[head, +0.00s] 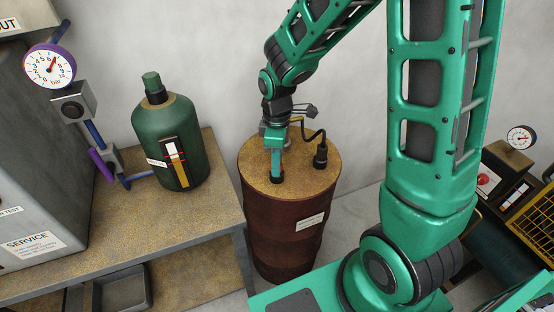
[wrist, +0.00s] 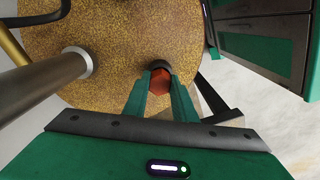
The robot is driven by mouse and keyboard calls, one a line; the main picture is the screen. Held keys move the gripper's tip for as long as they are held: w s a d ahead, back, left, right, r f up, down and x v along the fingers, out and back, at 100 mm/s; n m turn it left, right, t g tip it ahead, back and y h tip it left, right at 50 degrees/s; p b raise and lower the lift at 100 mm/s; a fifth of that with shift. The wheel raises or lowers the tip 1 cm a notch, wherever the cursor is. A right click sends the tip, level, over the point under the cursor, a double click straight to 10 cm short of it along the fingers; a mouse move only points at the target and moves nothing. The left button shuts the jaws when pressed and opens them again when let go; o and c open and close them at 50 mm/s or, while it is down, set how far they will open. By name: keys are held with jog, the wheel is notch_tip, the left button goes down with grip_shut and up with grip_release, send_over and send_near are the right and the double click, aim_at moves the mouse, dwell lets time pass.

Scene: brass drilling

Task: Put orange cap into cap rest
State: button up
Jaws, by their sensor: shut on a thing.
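My gripper (head: 277,174) points down at the brass-speckled top of a rust-brown drum (head: 285,240). In the wrist view its two green fingers (wrist: 160,94) are shut on the orange cap (wrist: 160,80), a small red-orange piece. A dark round ring (wrist: 159,66) shows just beyond the cap on the drum top; it may be the cap rest. I cannot tell whether the cap sits inside this ring or just over it. In the head view the fingers hide the cap, and a dark rim shows at their tips.
A black fitting with a hose (head: 320,155) stands on the drum top, right of my gripper. A grey pipe in a pale collar (wrist: 75,63) rises from the drum top in the wrist view. A green bottle (head: 168,135) stands on the bench (head: 205,215) to the left.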

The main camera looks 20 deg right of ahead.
dwell(0.3)
jog(key=o, duration=1.7)
jog(key=shift+r, duration=0.15)
jog(key=shift+r, duration=3.4)
jog(key=s+d+r+m, duration=0.3)
jog(key=s+d+m, duration=0.2)
jog(key=d, duration=0.1)
jog(key=s+d+r+m, duration=0.3)
jog(key=s+d+m, duration=0.1)
jog(key=s+d, duration=0.25)
jog(key=s+d+m, duration=0.1)
jog(key=s+m, duration=0.2)
jog(key=s, duration=0.1)
jog(key=s+d+m, duration=0.2)
jog(key=s+m, duration=0.1)
jog(key=s, duration=0.1)
jog(key=s+d+r+m, duration=0.1)
jog(key=s+d+m, duration=0.1)
jog(key=s+m, duration=0.1)
jog(key=shift+s+d+r, duration=0.1)
jog(key=shift+s+d, duration=0.05)
jog(key=shift+s, duration=0.3)
